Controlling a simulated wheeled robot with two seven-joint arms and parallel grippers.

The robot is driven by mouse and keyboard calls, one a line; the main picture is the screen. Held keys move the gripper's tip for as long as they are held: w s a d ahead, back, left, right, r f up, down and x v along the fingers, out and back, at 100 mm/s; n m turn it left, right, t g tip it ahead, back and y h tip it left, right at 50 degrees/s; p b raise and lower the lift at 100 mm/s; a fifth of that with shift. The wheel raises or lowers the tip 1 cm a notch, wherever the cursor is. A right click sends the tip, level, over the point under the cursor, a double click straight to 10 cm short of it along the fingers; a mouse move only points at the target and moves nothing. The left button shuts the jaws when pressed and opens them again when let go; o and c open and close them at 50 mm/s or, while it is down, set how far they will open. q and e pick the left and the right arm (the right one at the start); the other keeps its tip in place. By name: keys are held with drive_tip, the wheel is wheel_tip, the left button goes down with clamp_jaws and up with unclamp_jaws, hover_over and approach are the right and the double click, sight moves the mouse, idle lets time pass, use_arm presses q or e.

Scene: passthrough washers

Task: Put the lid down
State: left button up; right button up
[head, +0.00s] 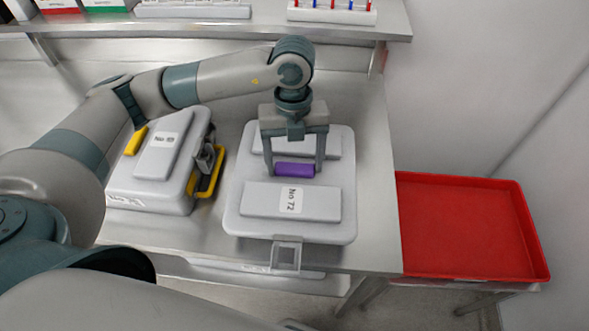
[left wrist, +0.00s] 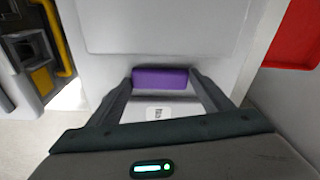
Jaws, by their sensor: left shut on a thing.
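The lid (head: 250,222) is a light grey slab labelled "No 72", with a purple handle (head: 295,170) at its middle. My left gripper (head: 295,172) comes down from above and is shut on the purple handle. In the left wrist view the purple handle (left wrist: 160,78) sits between the two fingers. The lid looks level, over the right part of the steel table. I cannot tell whether it touches what is under it. A latch (head: 286,253) hangs at its front edge. My right gripper is not in view.
A closed grey washer (head: 150,200) labelled "No 10", with yellow handles, stands close on the left. A red tray (head: 465,225) stands to the right of the steel table (head: 375,200). A shelf (head: 265,27) with racks and boxes runs along the back.

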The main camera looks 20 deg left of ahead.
sight(294, 166)
use_arm(q)
drive_tip(key=shift+f+p, duration=0.9)
drive_tip(key=shift+f, duration=1)
drive_tip(key=shift+f, duration=0.15)
drive_tip(key=o, duration=1.7)
drive_tip(key=shift+c, duration=0.2)
drive_tip(key=shift+r, duration=0.2)
